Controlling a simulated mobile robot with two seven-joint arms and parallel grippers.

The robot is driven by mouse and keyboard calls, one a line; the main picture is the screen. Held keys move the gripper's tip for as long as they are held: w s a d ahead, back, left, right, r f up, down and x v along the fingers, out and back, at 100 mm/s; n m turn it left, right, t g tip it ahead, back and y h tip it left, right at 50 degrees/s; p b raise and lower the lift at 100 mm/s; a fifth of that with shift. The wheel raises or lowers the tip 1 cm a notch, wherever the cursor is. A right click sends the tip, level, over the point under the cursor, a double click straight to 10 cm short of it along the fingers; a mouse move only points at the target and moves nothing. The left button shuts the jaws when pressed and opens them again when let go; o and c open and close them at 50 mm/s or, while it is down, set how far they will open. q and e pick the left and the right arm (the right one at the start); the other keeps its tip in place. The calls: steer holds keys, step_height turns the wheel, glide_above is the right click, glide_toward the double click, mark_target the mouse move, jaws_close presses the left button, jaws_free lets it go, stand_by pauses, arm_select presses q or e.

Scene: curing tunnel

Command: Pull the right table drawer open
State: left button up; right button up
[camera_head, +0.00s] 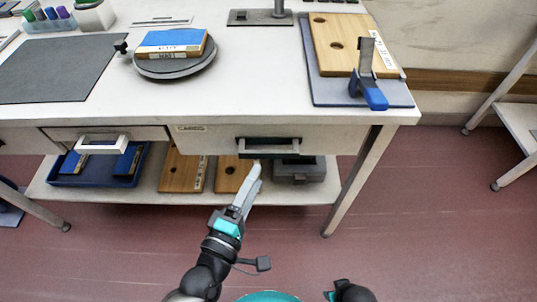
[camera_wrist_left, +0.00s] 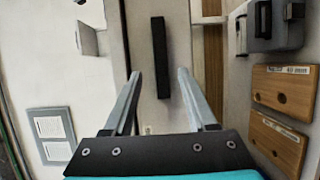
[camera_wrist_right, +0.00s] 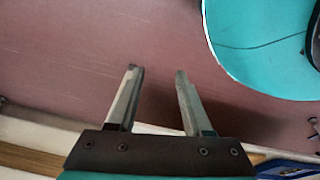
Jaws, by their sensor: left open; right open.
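The right table drawer (camera_head: 216,142) has a pale front with a label and a dark bar handle (camera_head: 268,141). It looks shut in the table's front. In the left wrist view the handle (camera_wrist_left: 160,57) is a black bar, in line with the gap between my left fingertips. My left gripper (camera_head: 254,168) is open and empty, just in front of and below the handle; contact cannot be told. It also shows in the left wrist view (camera_wrist_left: 159,74). My right gripper (camera_wrist_right: 157,72) is open and empty above the red floor, far from the drawer.
A left drawer with a white handle (camera_head: 102,142) is beside it. The lower shelf (camera_head: 225,198) holds wooden boards, a blue tray (camera_head: 97,180) and a grey box (camera_head: 300,170). A table leg (camera_head: 352,182) stands at the right. The floor in front is clear.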

mark_target(268, 157)
arm_select(q)
steer(key=b+x, duration=0.1)
steer(key=x, duration=0.5)
steer(key=shift+w+d+f, duration=0.1)
steer(key=shift+w+d, duration=0.05)
steer(key=shift+w, duration=0.15)
steer(key=shift+x, duration=0.8)
arm_select(e)
steer(key=shift+w+a+r, duration=0.4)
steer(key=shift+w+r, duration=0.1)
steer(key=shift+r, duration=0.1)
steer(key=shift+w+a+r, duration=0.4)
steer(key=shift+w+r, duration=0.05)
steer(key=shift+r, duration=0.1)
arm_select(q)
jaws_close()
